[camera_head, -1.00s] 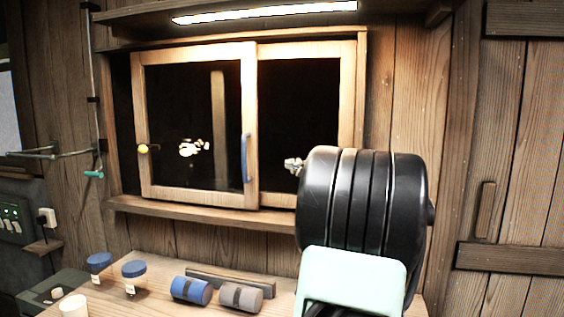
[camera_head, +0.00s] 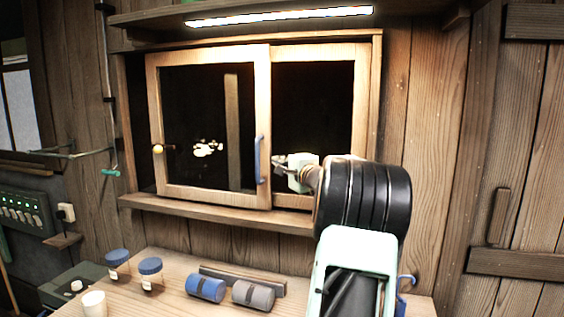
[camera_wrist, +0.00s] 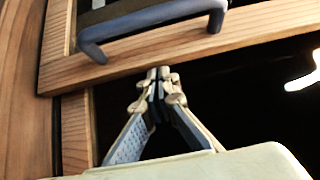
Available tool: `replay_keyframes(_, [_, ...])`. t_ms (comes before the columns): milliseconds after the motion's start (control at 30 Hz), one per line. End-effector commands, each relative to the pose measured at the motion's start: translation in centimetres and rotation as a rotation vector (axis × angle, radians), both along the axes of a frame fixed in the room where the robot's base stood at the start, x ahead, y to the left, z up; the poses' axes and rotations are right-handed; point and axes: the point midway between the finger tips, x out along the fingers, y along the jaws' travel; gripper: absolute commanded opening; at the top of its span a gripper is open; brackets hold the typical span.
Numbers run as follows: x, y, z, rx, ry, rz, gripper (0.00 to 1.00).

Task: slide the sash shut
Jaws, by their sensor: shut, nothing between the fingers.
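My gripper (camera_head: 278,161) is just right of the handle. In the wrist view my gripper (camera_wrist: 158,75) is shut and empty, its tips at the edge of the sash stile (camera_wrist: 130,62) beside the handle (camera_wrist: 150,20). I cannot tell whether they touch.
A ledge (camera_head: 215,217) runs under the window and a lit shelf (camera_head: 290,22) above it. On the bench (camera_head: 180,290) stand two blue-lidded jars (camera_head: 150,273), a white cup (camera_head: 94,304), and blue (camera_head: 206,288) and grey (camera_head: 253,294) rolls. A thin rail with a teal end (camera_head: 109,172) hangs at left.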

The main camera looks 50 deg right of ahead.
Motion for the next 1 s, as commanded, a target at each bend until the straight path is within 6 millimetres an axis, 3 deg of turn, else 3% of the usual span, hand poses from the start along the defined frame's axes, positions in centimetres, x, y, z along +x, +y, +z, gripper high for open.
replay_keyframes(267, [0.6,0.4,-0.2,-0.002,0.0,0.004,0.0])
replay_keyframes(467, [3.8,2.2,-0.6,-0.003,-0.002,0.01,0.0])
replay_keyframes(800, [10.7,5.8,-0.3,-0.002,-0.002,0.009,0.0])
replay_keyframes(1000, [12.4,6.6,0.0,-0.002,0.0,0.003,0.0])
